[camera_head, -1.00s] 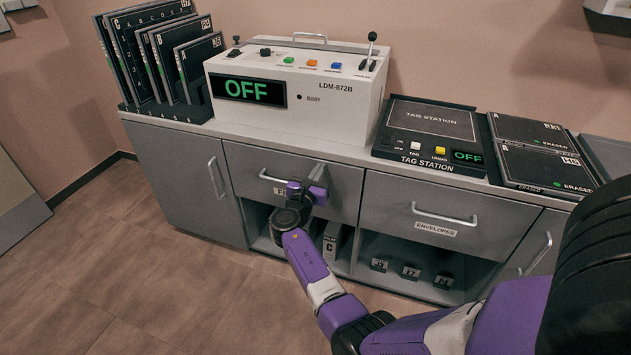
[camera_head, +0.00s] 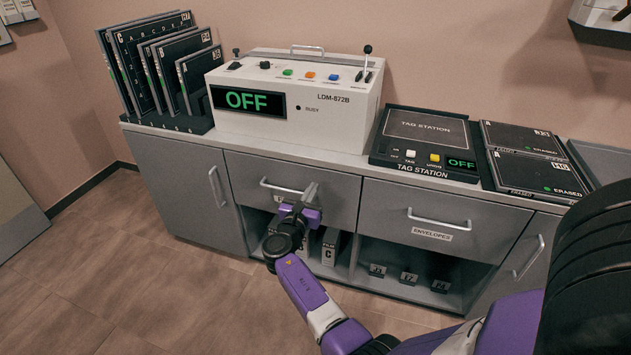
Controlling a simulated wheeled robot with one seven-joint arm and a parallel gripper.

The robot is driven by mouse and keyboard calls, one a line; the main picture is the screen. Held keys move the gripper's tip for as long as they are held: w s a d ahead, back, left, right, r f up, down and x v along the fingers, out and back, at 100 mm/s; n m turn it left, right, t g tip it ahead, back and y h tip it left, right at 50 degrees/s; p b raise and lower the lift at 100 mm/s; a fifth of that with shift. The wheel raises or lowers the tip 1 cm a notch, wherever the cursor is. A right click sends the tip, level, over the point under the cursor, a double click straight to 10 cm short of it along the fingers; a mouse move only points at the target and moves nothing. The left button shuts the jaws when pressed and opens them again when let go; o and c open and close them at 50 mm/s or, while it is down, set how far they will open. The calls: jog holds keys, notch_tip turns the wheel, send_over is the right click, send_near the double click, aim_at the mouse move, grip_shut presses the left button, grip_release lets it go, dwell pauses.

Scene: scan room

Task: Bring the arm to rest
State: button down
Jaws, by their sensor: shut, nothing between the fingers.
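My purple and black arm (camera_head: 305,288) reaches in from the lower right of the head view. My gripper (camera_head: 307,194) is at its far end, in front of the left drawer (camera_head: 250,178). It is shut and holds nothing. It hides part of that drawer's label and right side. Whether the fingertips touch the drawer front cannot be told.
The counter holds a panel rack (camera_head: 172,122), the LDM-872B machine (camera_head: 300,130) reading OFF, the tag station (camera_head: 425,150) reading OFF and two erased panels (camera_head: 535,172). Below are the envelopes drawer (camera_head: 432,215) and open shelves with small blocks (camera_head: 408,279). The floor at left (camera_head: 120,270) is clear.

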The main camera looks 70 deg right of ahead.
jog(key=a+p, duration=0.1)
jog(key=a, duration=0.6)
jog(key=shift+s+a, duration=0.25)
jog(key=shift+a, duration=0.05)
